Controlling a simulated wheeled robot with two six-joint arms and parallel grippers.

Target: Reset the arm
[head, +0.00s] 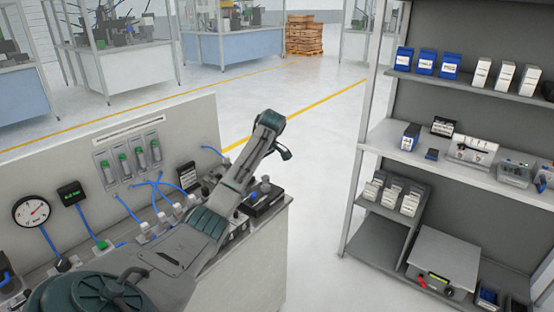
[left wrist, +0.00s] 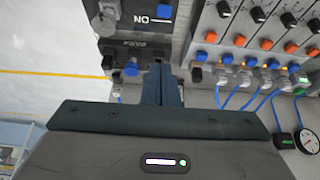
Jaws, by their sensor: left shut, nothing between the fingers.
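My left arm (head: 235,180) comes in from the lower left of the head view, grey and dark green, and reaches over the right end of the workbench. Its fingers cannot be made out there. In the left wrist view my left gripper (left wrist: 159,70) has its two dark fingers together, with nothing seen between them. The fingertips appear in front of a dark box with a blue knob (left wrist: 132,68) and a label reading "NO"; whether they touch it I cannot tell. My right gripper is in neither view.
The workbench panel (head: 190,125) carries a pressure gauge (head: 32,211), a black display (head: 72,193), green-topped valves and blue hoses. A shelf unit (head: 365,150) with boxes stands at the right. Open floor (head: 320,190) lies between them.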

